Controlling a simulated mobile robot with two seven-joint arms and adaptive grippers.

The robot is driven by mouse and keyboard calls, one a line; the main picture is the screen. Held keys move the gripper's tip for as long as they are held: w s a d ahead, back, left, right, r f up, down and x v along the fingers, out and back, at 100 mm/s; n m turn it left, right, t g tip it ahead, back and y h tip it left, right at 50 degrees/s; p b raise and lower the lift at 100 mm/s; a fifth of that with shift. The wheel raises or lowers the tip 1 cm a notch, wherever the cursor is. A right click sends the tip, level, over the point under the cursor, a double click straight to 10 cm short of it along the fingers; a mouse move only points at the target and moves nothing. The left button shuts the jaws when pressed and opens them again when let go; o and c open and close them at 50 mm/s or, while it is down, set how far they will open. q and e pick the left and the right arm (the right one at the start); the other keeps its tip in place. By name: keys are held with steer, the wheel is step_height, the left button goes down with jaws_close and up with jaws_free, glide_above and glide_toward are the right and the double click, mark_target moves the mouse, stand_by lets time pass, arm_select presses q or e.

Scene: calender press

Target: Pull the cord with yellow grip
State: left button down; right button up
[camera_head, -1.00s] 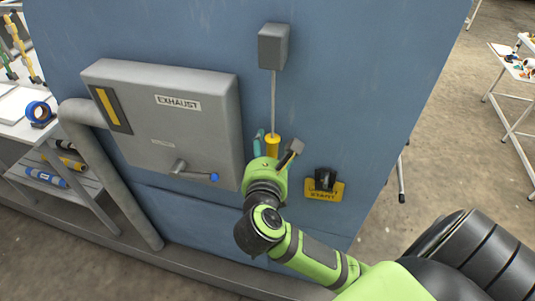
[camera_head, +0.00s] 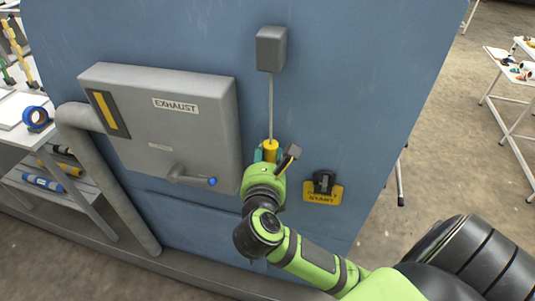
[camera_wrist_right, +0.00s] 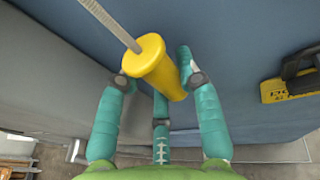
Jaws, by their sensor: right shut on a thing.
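The yellow grip (camera_head: 270,151) hangs at the lower end of a grey cord (camera_head: 271,105) that comes down from a grey box (camera_head: 271,48) on the blue panel. My right gripper (camera_head: 268,156) is at the grip, with its teal fingers on both sides of it. In the right wrist view the yellow grip (camera_wrist_right: 155,68) sits between the teal fingers (camera_wrist_right: 160,95), which are shut on it. The cord (camera_wrist_right: 112,25) runs up and left from the grip's top. My wrist hides the grip's lower end in the head view. My left gripper is not in view.
A grey exhaust box (camera_head: 165,130) with a blue-tipped lever (camera_head: 192,179) is left of my right gripper. A yellow start plate with a black switch (camera_head: 323,187) is to the right. A grey pipe (camera_head: 103,180) runs down the left. Tables stand at both sides.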

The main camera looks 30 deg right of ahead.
steer(key=shift+f+b, duration=0.5)
steer(key=shift+f, duration=0.35)
steer(key=shift+r+p, duration=0.95)
steer(key=shift+r, duration=0.1)
steer(key=o, duration=1.2)
steer(key=v, duration=1.2)
